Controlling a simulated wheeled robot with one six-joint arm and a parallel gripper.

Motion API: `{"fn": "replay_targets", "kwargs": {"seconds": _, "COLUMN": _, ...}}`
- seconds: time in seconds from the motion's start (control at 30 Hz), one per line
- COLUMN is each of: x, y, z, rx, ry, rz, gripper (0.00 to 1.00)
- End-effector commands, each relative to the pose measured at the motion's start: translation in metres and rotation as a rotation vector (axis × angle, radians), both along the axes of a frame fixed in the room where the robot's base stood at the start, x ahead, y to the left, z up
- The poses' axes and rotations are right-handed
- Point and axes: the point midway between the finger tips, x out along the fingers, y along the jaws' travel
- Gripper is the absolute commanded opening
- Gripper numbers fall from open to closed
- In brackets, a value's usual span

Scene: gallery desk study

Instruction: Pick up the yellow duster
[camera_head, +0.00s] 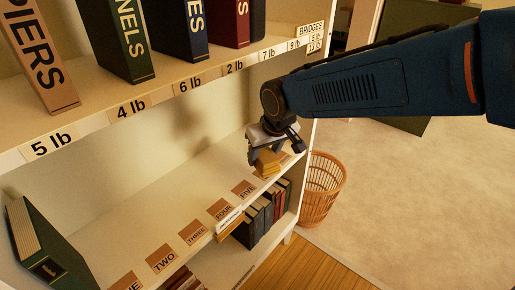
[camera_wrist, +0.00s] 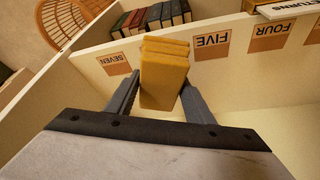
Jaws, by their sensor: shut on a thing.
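The yellow duster (camera_head: 267,162) is a blocky yellow piece with a stepped, ridged end. In the wrist view the duster (camera_wrist: 163,75) stands between the two fingers of my gripper (camera_wrist: 160,95), which are shut on it. In the head view my gripper (camera_head: 264,153) is over the right end of the middle shelf (camera_head: 165,205), near its front edge. The fingers partly hide the duster's sides. I cannot tell whether its underside touches the shelf.
Brown number cards, such as FIVE (camera_head: 244,188), line the shelf's front. Several books (camera_head: 262,215) stand on the shelf below. A green book (camera_head: 45,250) leans at the left. Large labelled books (camera_head: 110,35) stand above. A wicker basket (camera_head: 322,188) stands on the floor at right.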

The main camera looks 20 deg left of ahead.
Motion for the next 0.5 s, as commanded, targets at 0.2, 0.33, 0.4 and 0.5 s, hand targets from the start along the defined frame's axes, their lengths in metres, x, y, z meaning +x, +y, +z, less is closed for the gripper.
{"fn": "replay_targets", "kwargs": {"seconds": 0.2, "x": -0.037, "y": -0.036, "z": 0.001, "rx": 0.002, "ry": -0.001, "rz": 0.001, "gripper": 0.21}}
{"fn": "replay_targets", "kwargs": {"seconds": 0.33, "x": -0.056, "y": -0.055, "z": 0.001, "rx": 0.003, "ry": -0.001, "rz": 0.000, "gripper": 0.21}}
{"fn": "replay_targets", "kwargs": {"seconds": 0.4, "x": -0.065, "y": -0.063, "z": 0.001, "rx": 0.002, "ry": -0.001, "rz": 0.000, "gripper": 0.21}}
{"fn": "replay_targets", "kwargs": {"seconds": 0.5, "x": -0.074, "y": -0.073, "z": 0.000, "rx": 0.001, "ry": 0.000, "rz": 0.000, "gripper": 0.21}}
